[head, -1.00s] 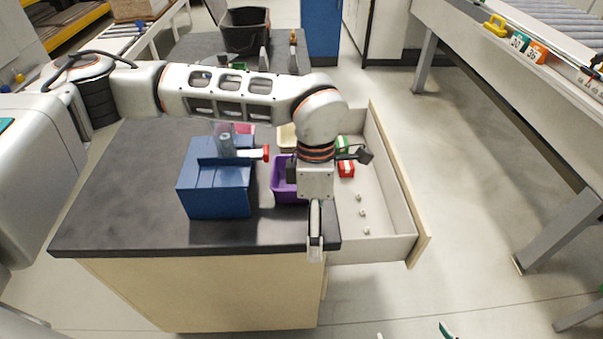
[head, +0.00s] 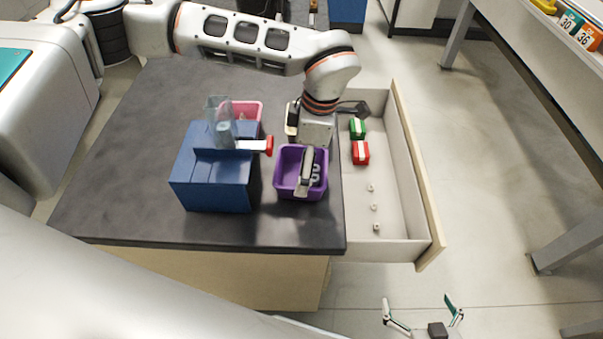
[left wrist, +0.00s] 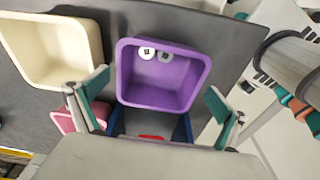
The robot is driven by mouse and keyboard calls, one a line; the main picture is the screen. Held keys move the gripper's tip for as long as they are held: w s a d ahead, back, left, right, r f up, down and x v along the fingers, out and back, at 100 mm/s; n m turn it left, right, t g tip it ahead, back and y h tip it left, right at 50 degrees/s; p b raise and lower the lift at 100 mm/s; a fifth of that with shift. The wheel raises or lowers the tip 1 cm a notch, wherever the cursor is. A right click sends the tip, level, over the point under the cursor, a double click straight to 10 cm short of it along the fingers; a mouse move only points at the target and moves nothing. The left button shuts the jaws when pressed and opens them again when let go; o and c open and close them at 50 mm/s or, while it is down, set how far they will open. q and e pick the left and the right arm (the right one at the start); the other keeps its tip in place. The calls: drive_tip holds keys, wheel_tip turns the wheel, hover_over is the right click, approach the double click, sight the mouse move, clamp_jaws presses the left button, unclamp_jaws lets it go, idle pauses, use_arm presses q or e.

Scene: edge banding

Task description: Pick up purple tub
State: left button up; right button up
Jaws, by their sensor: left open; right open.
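The purple tub (head: 289,189) stands upright on the dark worktop, right of a blue box-shaped machine (head: 212,182). Two small ring-like pieces lie inside it. My left gripper (head: 305,178) is open over the tub and hides part of its inside in the head view. In the left wrist view, the purple tub (left wrist: 160,92) shows between and beyond the spread green-padded fingers of my left gripper (left wrist: 157,82). I cannot tell whether either finger touches it. My right gripper (head: 424,314) is open and empty, low in the head view, away from the worktop.
A pink tub (head: 246,112) sits behind the blue machine. A cream tub (left wrist: 52,48) stands beside the purple tub. A red lever end sticks out from the machine near the tub. The open drawer (head: 398,170) at right holds green and red boxes and several small pieces.

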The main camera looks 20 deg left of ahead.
sight(288, 165)
use_arm(q)
drive_tip(key=shift+a+f, duration=0.15)
drive_tip(key=shift+f, duration=0.8)
drive_tip(key=shift+a+f, duration=0.15)
drive_tip(key=shift+f, duration=0.75)
drive_tip(key=c, duration=1.2)
drive_tip(key=shift+r, duration=0.1)
